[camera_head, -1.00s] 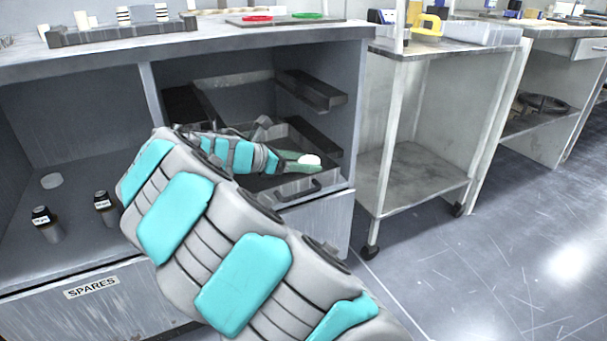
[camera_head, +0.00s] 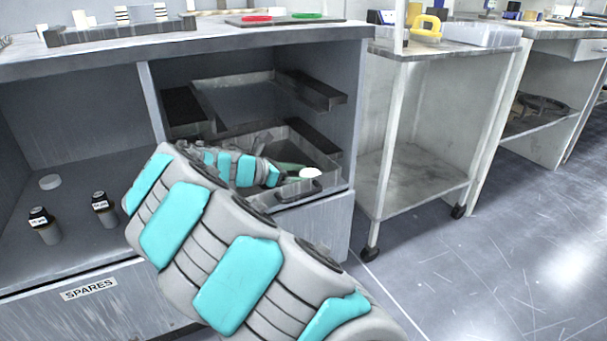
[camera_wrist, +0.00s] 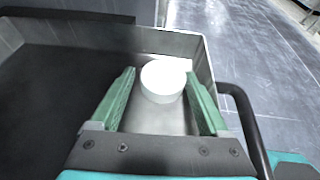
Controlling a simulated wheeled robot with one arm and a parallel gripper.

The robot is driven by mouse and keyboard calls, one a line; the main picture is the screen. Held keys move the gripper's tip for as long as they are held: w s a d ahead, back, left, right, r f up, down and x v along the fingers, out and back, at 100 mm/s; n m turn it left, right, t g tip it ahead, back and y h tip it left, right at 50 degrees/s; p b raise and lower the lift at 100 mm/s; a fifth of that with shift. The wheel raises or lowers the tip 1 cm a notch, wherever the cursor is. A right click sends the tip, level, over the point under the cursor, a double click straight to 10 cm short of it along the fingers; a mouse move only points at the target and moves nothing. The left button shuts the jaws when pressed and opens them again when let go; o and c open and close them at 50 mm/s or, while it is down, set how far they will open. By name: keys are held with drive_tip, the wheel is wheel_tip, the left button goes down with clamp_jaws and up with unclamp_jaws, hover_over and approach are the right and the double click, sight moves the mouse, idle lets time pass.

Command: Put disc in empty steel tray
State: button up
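The white round disc (camera_head: 310,173) is in a pulled-out steel tray (camera_head: 290,192) at the lower right of the cabinet. In the wrist view the disc (camera_wrist: 163,80) lies near a corner of the tray (camera_wrist: 203,62), between the tips of my gripper's green fingers. My gripper (camera_wrist: 160,78) is open, with a visible gap on the disc's left side; whether the right finger touches it is hard to tell. No other object shows in the visible part of the tray.
Another tray (camera_head: 322,92) sits above this one in the cabinet. Two dark-capped bottles (camera_head: 104,209) and a pale round piece (camera_head: 50,182) stand in the left bay above the SPARES drawer (camera_head: 88,289). A wheeled cart (camera_head: 425,165) stands at the right.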

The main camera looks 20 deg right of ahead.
drive_tip(key=p+v, duration=0.1)
drive_tip(key=v, duration=1.1)
drive_tip(key=shift+s+r, duration=0.1)
drive_tip(key=shift+r, duration=0.1)
